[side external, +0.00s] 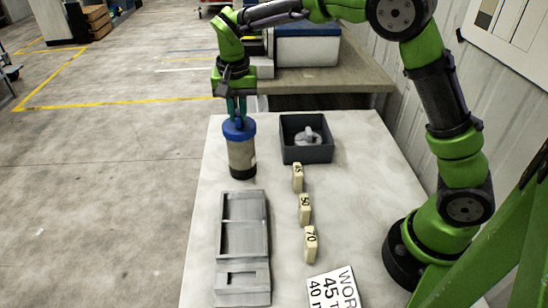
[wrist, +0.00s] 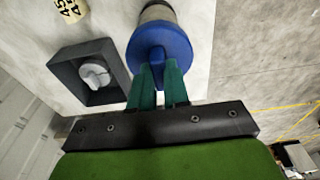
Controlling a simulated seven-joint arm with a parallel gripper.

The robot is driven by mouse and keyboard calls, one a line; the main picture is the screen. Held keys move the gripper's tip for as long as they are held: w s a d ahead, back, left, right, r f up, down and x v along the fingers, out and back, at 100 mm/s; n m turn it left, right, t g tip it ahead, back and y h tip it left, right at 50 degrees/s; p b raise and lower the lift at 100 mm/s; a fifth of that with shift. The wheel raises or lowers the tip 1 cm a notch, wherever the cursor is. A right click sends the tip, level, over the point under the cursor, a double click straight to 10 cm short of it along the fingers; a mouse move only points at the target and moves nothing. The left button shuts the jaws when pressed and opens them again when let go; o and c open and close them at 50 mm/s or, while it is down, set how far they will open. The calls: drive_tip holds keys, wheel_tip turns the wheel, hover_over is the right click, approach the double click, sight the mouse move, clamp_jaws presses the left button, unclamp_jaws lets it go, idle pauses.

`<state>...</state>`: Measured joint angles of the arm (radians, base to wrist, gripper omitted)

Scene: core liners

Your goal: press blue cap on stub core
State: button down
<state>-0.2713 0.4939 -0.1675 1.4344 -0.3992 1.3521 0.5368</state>
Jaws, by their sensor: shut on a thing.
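The blue cap (side external: 239,128) sits on top of the stub core (side external: 242,156), an upright beige cylinder with a dark base on the table. In the wrist view the blue cap (wrist: 160,50) covers the core's end, and a little of the core (wrist: 157,12) shows beyond it. My gripper (side external: 237,112) is above the core with its teal fingers shut on the cap's top. The fingers also show in the wrist view (wrist: 158,82). Whether the cap is fully seated cannot be told.
A dark tray (side external: 307,155) with a light grey piece (side external: 308,136) inside stands right of the core. A grey slotted rack (side external: 226,240) lies in front. Several numbered blocks (side external: 305,209) stand in a row, with a printed sheet (side external: 333,289) near the front edge.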

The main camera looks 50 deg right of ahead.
drive_tip(key=shift+f, duration=1.1)
idle(0.4)
drive_tip(key=c, duration=0.5)
unclamp_jaws()
drive_tip(key=shift+c, duration=0.2)
drive_tip(key=shift+r, duration=3.5)
